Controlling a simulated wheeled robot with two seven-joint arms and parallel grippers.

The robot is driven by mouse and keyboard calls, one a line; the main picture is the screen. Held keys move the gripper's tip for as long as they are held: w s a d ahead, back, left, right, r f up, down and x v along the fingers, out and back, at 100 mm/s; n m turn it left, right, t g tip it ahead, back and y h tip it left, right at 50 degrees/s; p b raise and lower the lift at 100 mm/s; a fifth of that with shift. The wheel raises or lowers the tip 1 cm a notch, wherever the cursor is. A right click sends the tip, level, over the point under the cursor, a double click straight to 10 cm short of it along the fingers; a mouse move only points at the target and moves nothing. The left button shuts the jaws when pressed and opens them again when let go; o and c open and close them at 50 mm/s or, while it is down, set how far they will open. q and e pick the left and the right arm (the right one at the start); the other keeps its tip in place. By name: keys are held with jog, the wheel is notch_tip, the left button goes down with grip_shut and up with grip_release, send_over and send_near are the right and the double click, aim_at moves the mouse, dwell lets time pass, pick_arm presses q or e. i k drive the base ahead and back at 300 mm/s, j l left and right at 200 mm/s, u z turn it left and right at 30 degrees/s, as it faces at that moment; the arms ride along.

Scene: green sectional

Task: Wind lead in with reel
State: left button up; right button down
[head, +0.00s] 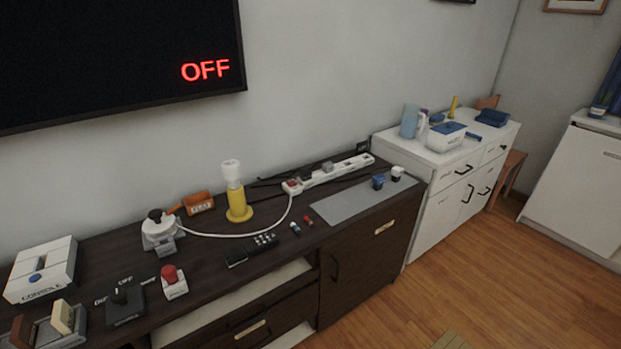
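The lead lies across the cabinet top in a curve, passes in front of a yellow-based lamp (238,204), and rises to the red-marked left end of a white power strip (330,174). I cannot tell whether its far end is plugged in there. Neither of my grippers is in view.
An orange labelled holder (200,203) sits just behind the reel. A black remote (236,258) and small batteries lie in front of the lead. A grey mat (350,204) lies right.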

aim_at(158, 224)
jog(key=u, duration=1.25)
